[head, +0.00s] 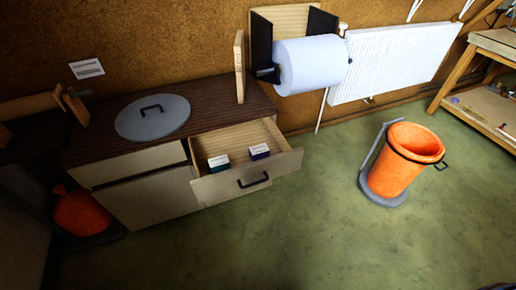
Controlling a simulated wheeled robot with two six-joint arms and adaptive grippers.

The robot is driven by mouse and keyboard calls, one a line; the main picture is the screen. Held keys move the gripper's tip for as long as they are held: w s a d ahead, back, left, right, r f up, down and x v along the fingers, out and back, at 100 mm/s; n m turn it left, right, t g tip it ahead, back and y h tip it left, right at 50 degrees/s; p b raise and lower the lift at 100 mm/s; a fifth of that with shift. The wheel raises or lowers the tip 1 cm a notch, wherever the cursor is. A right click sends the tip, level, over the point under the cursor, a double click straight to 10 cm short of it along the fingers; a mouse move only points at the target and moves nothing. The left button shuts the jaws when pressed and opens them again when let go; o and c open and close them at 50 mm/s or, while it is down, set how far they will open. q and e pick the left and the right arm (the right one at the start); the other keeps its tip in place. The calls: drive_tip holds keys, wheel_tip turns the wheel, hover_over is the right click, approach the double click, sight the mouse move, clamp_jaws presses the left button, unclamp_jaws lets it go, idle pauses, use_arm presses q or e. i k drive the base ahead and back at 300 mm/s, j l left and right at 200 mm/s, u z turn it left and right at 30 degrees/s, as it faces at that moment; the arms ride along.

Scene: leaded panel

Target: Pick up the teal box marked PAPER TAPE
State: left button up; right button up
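A small teal box (219,168) with a white top sits inside the open drawer (246,182), left of the drawer's middle. The print on its top is too small to read. A similar box with dark purple sides (260,154) sits to its right in the same drawer, with a gap between them. Neither of my grippers can be made out in the head view.
The drawer sticks out from a cabinet with a dark top (205,109), which bears a round grey lid (152,118). A paper roll (312,65) hangs behind. An orange bin (397,165) stands right on open green floor (310,235). A workbench (470,85) stands far right.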

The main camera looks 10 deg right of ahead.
sight(218, 163)
drive_tip(key=u, duration=0.8)
drive_tip(key=l+u, duration=0.45)
drive_tip(key=k+l+u, duration=0.1)
drive_tip(key=l+u, duration=0.2)
drive_tip(key=u, duration=0.15)
drive_tip(key=k+l+u, duration=0.15)
drive_tip(key=l+u, duration=0.25)
drive_tip(key=k+l+u, duration=0.2)
drive_tip(key=u, duration=0.25)
drive_tip(key=k+l+u, duration=0.2)
drive_tip(key=k+l, duration=0.8)
